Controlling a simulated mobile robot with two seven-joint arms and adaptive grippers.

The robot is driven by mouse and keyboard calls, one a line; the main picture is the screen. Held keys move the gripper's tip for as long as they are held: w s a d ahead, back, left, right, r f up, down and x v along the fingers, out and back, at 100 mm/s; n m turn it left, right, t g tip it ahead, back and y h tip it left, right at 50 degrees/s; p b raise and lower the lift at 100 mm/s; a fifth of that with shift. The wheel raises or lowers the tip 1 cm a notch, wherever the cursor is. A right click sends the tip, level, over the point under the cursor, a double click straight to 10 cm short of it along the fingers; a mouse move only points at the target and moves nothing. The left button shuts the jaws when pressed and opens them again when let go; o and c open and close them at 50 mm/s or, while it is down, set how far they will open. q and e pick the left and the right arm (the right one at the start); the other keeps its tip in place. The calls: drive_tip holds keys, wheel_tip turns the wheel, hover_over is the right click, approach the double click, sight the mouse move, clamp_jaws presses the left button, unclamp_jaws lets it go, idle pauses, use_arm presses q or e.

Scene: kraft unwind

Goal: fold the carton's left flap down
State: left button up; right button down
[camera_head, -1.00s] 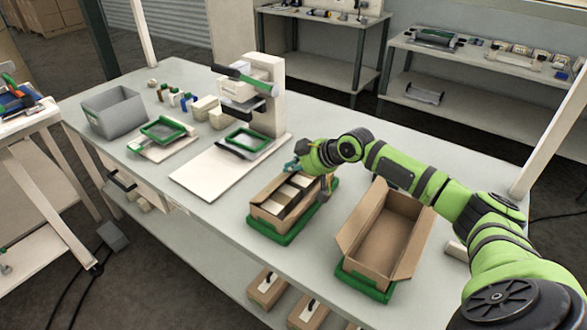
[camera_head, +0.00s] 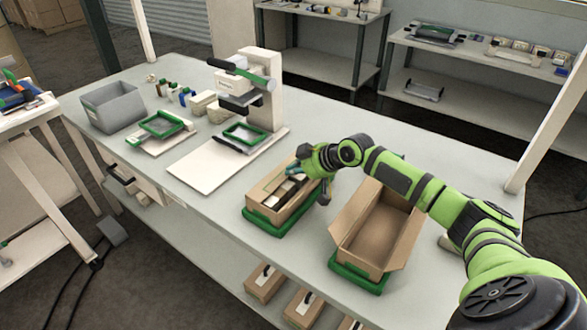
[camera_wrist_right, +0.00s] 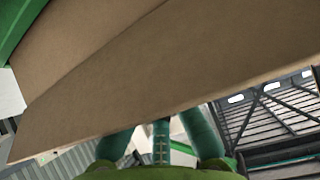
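An open carton (camera_head: 379,262) with raised flaps sits in a green tray at the right of the bench. Its left flap (camera_head: 345,222) stands up and leans outward to the left. My right gripper (camera_head: 311,177) is left of that flap, over the far right end of a second carton. Its teal fingers are spread apart. In the right wrist view a large cardboard flap (camera_wrist_right: 170,80) crosses the picture and hides the fingertips (camera_wrist_right: 160,125); I cannot tell whether they touch it. My left gripper is in neither view.
The second carton (camera_head: 262,206), holding several blocks, stands in a green tray to the left. A press (camera_head: 250,90) on a white board is behind it. A grey bin (camera_head: 113,108) is at the far left. The bench's front left surface is clear.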

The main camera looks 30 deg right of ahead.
drive_tip(key=shift+w, duration=0.1)
idle(0.4)
